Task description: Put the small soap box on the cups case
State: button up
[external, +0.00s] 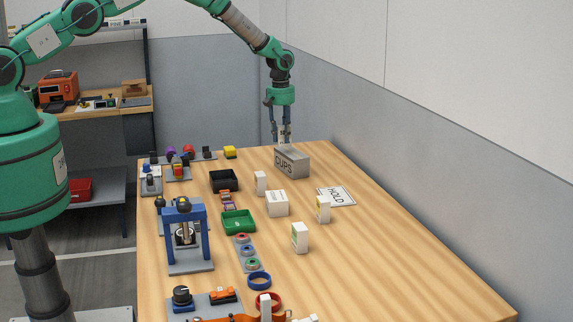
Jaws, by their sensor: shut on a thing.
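The cups case (291,164) is a grey box marked "CUPS" near the far end of the wooden table. My gripper (284,142) points straight down right over it, its fingers shut on a small pale thing. This looks like the small soap box (284,147), mostly hidden between the fingers. It is at or just above the top of the case, toward its back left; I cannot tell whether it touches.
Small white boxes stand nearby (260,183) (323,209) (300,238), with a larger white carton (277,203) among them. A HOLD sign (337,196) lies right of them. Black (224,188) and green (238,230) bins and a blue press (207,240) are left. The table's right side is clear.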

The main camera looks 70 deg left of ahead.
jog(key=shift+f+p, duration=0.3)
jog(key=shift+f, duration=1.05)
jog(key=shift+f, duration=0.15)
jog(key=o, duration=1.2)
jog(key=shift+o, duration=0.2)
jog(key=shift+r, duration=0.2)
notch_tip(320, 180, up, 12)
jog(key=shift+s+f+b, duration=0.1)
jog(key=shift+s+b, duration=0.05)
jog(key=shift+b, duration=0.8)
